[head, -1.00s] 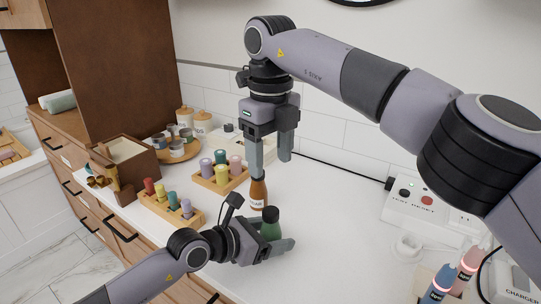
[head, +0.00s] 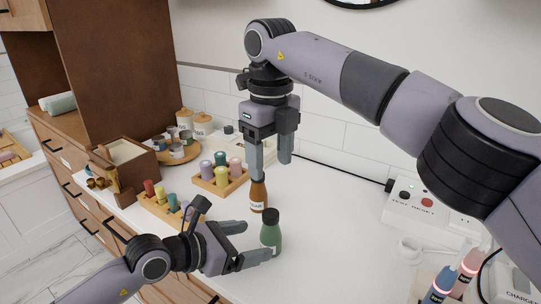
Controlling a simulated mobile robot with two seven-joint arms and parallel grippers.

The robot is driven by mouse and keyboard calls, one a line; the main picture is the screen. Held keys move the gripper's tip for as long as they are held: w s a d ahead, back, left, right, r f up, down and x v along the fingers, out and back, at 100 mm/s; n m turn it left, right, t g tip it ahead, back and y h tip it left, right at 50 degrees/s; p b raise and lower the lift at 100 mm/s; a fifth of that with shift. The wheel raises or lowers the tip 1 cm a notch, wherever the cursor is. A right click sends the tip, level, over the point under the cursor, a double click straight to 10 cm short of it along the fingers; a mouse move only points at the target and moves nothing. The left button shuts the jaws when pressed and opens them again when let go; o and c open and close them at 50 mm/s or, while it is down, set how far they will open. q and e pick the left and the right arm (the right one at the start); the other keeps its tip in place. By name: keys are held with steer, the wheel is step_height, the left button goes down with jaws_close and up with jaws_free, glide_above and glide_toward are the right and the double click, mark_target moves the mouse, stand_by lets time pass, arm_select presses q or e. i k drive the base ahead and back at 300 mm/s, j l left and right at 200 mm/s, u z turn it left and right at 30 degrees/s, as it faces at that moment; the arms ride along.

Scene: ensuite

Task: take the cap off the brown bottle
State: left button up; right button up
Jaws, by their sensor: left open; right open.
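The brown bottle (head: 258,198) stands upright on the white counter with a pale label. Its top is hidden behind a finger of my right gripper (head: 270,162), which points down from above. The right gripper is open, with its left finger in front of the bottle's top and its other finger to the right; I cannot tell whether the finger touches it. A green bottle with a dark cap (head: 271,232) stands just in front and to the right. My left gripper (head: 259,242) is open, low at the counter, with its fingers just left of the green bottle.
A wooden rack of colored pegs (head: 222,180) and another rack (head: 165,208) stand to the left. A round tray with jars (head: 178,153) is behind them. The counter's middle right is clear.

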mark_target(258, 194)
steer(key=k+j, duration=0.2)
steer(key=j, duration=0.15)
steer(key=k+j, duration=0.15)
steer(key=j, duration=0.25)
steer(key=k+j, duration=0.2)
steer(key=j, duration=0.15)
steer(key=k+j, duration=0.15)
steer(key=j, duration=0.2)
steer(key=k+j, duration=0.2)
steer(key=j, duration=0.15)
